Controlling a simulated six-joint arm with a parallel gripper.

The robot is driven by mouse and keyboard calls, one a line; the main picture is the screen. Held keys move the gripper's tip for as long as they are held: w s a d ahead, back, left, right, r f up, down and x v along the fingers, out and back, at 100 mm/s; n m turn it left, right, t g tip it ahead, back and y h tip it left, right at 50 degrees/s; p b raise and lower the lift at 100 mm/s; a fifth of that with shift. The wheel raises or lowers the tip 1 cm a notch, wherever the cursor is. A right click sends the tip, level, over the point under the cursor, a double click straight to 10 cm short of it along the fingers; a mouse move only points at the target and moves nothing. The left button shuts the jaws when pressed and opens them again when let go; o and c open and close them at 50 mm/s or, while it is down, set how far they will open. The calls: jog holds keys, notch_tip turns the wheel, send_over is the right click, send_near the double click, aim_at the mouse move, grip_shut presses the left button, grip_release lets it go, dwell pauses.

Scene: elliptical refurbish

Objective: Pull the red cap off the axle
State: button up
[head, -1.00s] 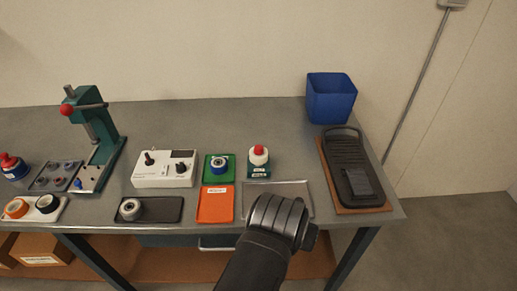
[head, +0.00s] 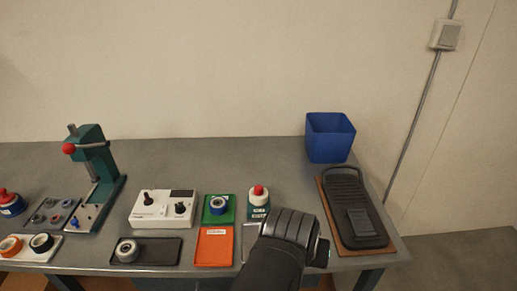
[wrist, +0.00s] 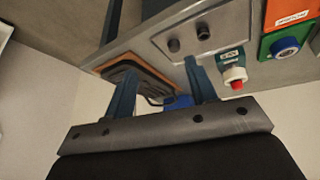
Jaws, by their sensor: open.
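The red cap (head: 258,190) sits on top of a white round part in a dark green labelled block (head: 258,212), upright on the bench. The red cap also shows in the wrist view (wrist: 237,84), right of my gripper's right finger. The axle under it cannot be made out. My gripper (wrist: 151,45) is open, with two blue fingers apart and nothing between them. In the head view my wrist is right of the block and in front of it; the fingertips are hidden.
A grey plate (wrist: 215,20) lies in front of the block. Green (head: 228,220) and orange (head: 214,248) trays are to its left, beside a white control box (head: 163,209). A black pedal (head: 352,205) on a brown mat and a blue bin (head: 330,138) stand right.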

jog(key=w+d+r+n, duration=0.3)
jog(key=w+d, duration=0.3)
jog(key=w, duration=0.2)
notch_tip(320, 180, up, 9)
jog(key=n+g+y, duration=0.3)
jog(key=n+g, duration=0.2)
jog(key=n, duration=0.9)
send_over(259, 187)
notch_tip(259, 187, down, 17)
grip_shut()
